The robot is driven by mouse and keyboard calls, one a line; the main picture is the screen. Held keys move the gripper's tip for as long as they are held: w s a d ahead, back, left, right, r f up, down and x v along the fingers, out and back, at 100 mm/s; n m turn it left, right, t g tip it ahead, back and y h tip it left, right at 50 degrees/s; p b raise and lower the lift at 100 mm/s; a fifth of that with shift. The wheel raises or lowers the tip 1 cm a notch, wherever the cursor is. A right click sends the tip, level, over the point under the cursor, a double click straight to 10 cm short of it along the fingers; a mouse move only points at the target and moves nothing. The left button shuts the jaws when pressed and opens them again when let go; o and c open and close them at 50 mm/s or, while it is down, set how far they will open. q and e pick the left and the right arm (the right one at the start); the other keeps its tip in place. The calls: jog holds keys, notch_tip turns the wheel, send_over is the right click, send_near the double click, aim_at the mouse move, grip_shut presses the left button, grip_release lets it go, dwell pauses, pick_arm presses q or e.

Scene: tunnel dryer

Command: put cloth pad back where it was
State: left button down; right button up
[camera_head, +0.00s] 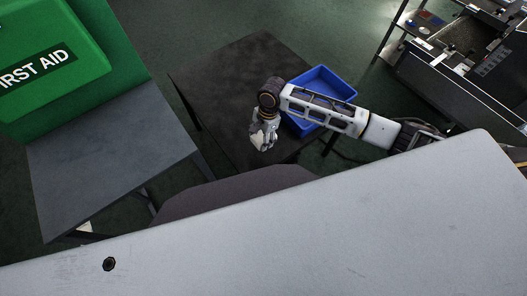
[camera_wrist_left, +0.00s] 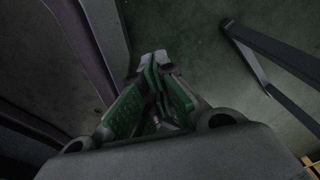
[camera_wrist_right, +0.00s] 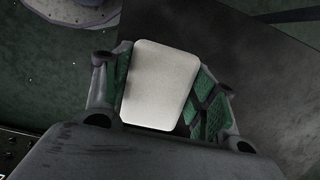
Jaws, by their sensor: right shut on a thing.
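The cloth pad (camera_wrist_right: 160,85) is a pale, off-white rounded rectangle. My right gripper (camera_head: 264,137) is shut on it, with green-lined fingers at both sides of the pad in the right wrist view. In the head view the gripper points down over the near part of a dark table (camera_head: 232,75), left of a blue bin, and the pad shows only as a small pale patch. I cannot tell whether the pad touches the table. My left gripper (camera_wrist_left: 160,68) shows only in the left wrist view, with its fingers together and nothing seen between them.
The blue bin (camera_head: 345,86) stands on the dark table's right side, partly behind my right arm. A green first aid box (camera_head: 45,95) rests on a grey table (camera_head: 110,150) at left. Metal equipment (camera_head: 465,60) stands at upper right. Much of the dark table is clear.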

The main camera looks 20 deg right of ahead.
aim_at(261, 154)
jog(key=shift+f, duration=0.1)
